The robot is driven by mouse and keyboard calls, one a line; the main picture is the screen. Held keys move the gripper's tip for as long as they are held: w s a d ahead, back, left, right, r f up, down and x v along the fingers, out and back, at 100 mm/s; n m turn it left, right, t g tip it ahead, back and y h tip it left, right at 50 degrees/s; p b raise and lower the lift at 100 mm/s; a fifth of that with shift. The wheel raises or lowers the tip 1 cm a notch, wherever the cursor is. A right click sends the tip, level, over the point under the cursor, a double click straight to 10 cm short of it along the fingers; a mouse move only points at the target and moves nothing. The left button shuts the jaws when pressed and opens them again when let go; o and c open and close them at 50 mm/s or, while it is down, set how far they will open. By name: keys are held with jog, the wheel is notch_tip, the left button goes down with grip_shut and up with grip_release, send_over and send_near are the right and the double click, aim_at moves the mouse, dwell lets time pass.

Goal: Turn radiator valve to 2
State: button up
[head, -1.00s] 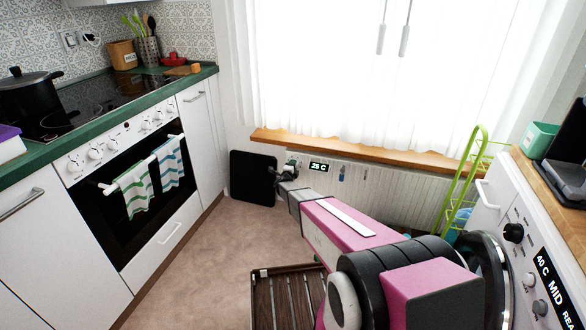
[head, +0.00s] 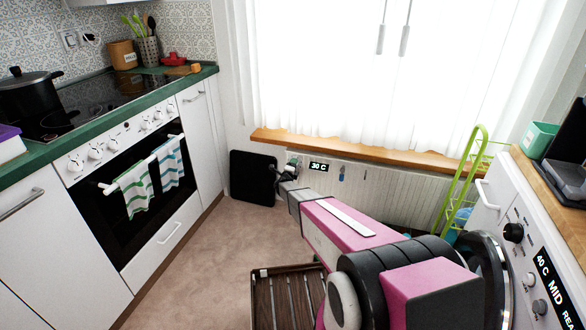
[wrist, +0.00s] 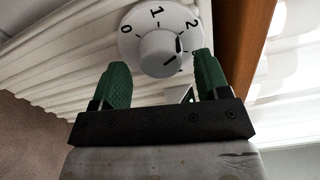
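The radiator valve (wrist: 158,48) is a white round dial marked 0, 1 and 2, with a raised hub. A black mark on the hub's right side lies below the 2; the exact setting is hard to read. My gripper (wrist: 163,78) has its two green fingers spread apart on either side of the hub, with visible gaps between them and it. The right finger covers part of the dial's lower right edge. In the head view my gripper (head: 286,172) is at the radiator's left end, hiding most of the valve.
The ribbed radiator (head: 385,192) stands below the wooden sill (head: 360,150). A black panel (head: 252,178) leans at the wall left of my gripper. A green rack (head: 460,185) stands right. A slatted brown item (head: 285,300) lies on the floor.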

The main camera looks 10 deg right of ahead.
dwell(0.3)
jog(key=v, duration=1)
jog(key=shift+s+a, duration=0.25)
jog(key=shift+s, duration=0.1)
jog(key=s+a+r+n+g+y, duration=0.1)
jog(key=s+r+n+g+y, duration=0.25)
jog(key=s+n+y, duration=0.35)
jog(key=s+a+r+n+g+y, duration=0.2)
jog(key=s+r+n+y, duration=0.15)
jog(key=n, duration=0.45)
jog(key=s+d+r+n+g+h, duration=0.1)
jog(key=s+d+r+n+g, duration=0.1)
jog(key=s, duration=0.7)
jog(key=s+d+r+n+g, duration=0.3)
jog(key=s+n+g, duration=0.1)
jog(key=s, duration=0.5)
jog(key=s+d+r+n+g+h, duration=0.1)
jog(key=s+d+r+n+g, duration=0.1)
jog(key=s, duration=0.8)
jog(key=d+n+g, duration=0.1)
jog(key=n+g, duration=0.1)
jog(key=shift+r+g+h, duration=0.2)
jog(key=shift+g+h, duration=0.15)
